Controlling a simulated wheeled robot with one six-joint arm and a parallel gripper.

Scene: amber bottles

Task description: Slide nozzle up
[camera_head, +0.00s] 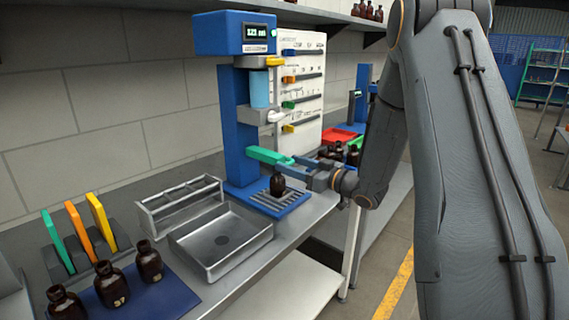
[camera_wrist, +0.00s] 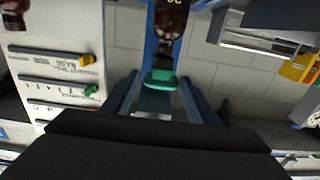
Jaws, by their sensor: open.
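The blue filling station (camera_head: 236,125) stands on the bench with a lit display on its head and a light-blue cylinder below. A green slider piece (camera_head: 268,156), seemingly the nozzle's, sticks out from its column above a brown bottle (camera_head: 277,185). The bottle stands upright on the station's slatted base. My gripper (camera_head: 289,166) is at the green piece's right end. In the wrist view, the green piece (camera_wrist: 160,80) lies between the two open fingers of my gripper (camera_wrist: 158,92). I cannot tell whether they touch it. The bottle (camera_wrist: 170,18) shows at the top there.
A metal tray (camera_head: 198,262) and a metal rack (camera_head: 158,212) stand left of the station. Several brown bottles (camera_head: 149,262) stand on a blue mat at the front left. A white panel with colored sliders (camera_head: 303,75) and a red bin (camera_head: 338,137) are behind my gripper.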

